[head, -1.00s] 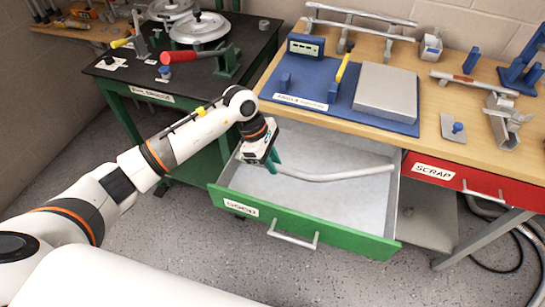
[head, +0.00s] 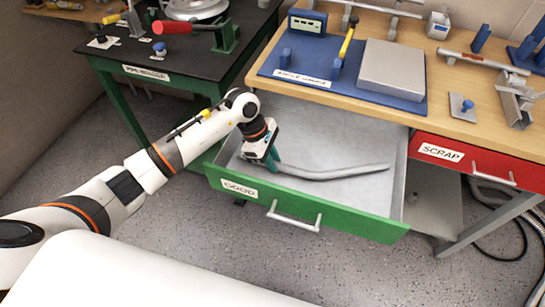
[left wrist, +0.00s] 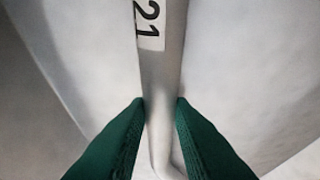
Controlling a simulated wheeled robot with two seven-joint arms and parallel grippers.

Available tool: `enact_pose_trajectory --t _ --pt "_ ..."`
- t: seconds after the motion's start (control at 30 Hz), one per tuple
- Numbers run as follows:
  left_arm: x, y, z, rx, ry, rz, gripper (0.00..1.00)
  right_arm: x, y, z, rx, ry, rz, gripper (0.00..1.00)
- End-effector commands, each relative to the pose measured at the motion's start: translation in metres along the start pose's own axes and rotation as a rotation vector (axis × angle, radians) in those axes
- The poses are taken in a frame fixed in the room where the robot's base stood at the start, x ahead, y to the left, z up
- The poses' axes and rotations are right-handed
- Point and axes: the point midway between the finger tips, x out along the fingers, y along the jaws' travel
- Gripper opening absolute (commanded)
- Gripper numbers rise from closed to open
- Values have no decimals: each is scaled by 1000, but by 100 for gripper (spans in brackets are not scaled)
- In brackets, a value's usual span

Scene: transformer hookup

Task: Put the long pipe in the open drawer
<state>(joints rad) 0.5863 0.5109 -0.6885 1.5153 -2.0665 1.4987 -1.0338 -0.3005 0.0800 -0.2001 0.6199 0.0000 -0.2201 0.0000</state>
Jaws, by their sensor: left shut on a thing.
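The long pipe (head: 330,172) is grey and bent, and lies low inside the open green drawer (head: 345,218) labelled GOOD. My left gripper (head: 272,165) is inside the drawer at the pipe's left end, shut on it. In the left wrist view the pipe (left wrist: 162,75) runs between the two green fingers (left wrist: 160,110) and carries a label ending in 21. I cannot tell whether the pipe touches the drawer floor. My right gripper is not in view.
The red SCRAP drawer (head: 480,165) to the right is closed. A wooden bench (head: 390,120) with a blue angle-checking board (head: 400,107) stands above the drawer. A black-topped bench (head: 150,60) stands at the left. The drawer floor around the pipe is clear.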

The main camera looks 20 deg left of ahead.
Motion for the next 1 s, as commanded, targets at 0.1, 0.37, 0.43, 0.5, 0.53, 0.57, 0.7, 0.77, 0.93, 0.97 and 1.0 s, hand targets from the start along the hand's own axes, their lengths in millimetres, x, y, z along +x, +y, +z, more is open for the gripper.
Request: enact_pose_trajectory --t 0.1,0.37,0.43,0.5,0.53,0.57,0.7,0.77,0.93,0.97,1.0 --pt "1 0 0 1 2 -2 0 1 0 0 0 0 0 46" --pt "0 0 0 1 2 -2 29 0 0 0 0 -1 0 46" --pt "1 0 0 1 2 -1 40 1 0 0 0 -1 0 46" --pt "1 0 0 1 2 -1 46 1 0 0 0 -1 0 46" --pt "1 0 0 1 2 -1 46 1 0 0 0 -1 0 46" --pt "1 0 0 1 2 -1 46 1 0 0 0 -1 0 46" --pt "1 0 0 0 0 1 46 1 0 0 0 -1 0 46" --pt "0 0 0 0 0 0 46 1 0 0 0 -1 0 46" --pt "-17 -1 1 2 -2 -4 46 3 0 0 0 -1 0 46" --pt "-22 -1 1 2 -2 -4 46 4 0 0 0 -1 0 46" --pt "-30 -1 1 3 -1 -5 46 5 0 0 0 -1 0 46"
